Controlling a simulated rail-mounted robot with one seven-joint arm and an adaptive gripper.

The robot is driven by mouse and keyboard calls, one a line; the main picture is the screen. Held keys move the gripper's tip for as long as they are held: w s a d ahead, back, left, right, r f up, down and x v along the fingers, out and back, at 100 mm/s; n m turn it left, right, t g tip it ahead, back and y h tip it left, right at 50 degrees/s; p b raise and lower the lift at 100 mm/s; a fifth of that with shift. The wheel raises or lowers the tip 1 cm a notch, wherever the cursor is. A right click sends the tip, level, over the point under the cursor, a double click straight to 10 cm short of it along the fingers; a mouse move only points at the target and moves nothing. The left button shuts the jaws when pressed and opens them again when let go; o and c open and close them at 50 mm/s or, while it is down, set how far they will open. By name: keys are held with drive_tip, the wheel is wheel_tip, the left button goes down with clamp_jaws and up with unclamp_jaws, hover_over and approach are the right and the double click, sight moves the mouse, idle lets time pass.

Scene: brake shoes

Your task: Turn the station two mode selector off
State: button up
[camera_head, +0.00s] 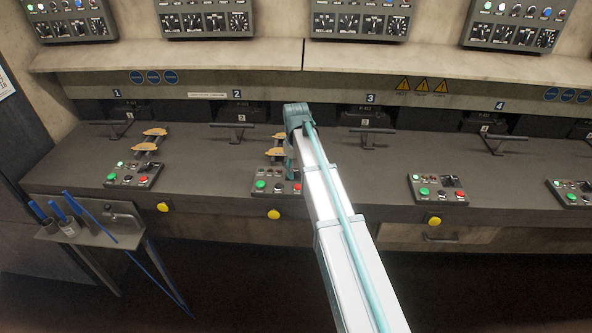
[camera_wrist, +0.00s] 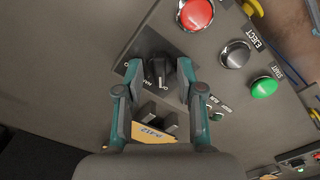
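The station two control panel (camera_head: 268,187) sits on the bench front below the number 2 plate, partly hidden by my arm in the head view. In the wrist view, its black selector knob (camera_wrist: 158,71) sits on a dark plate with partly hidden lettering that seems to include "HAN". My gripper (camera_wrist: 160,66) is over the panel, one finger on each side of the knob. The fingers are apart, with small gaps to the knob visible; contact cannot be confirmed. In the head view my gripper (camera_head: 291,168) is at the panel's right end, mostly hidden.
Yellow brake shoes (camera_head: 276,152) lie behind the panel. The station one panel (camera_head: 134,176) and station three panel (camera_head: 438,190) stand on either side.

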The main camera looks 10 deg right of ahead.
sight(296, 172)
wheel_tip(296, 172, up, 12)
idle(0.6)
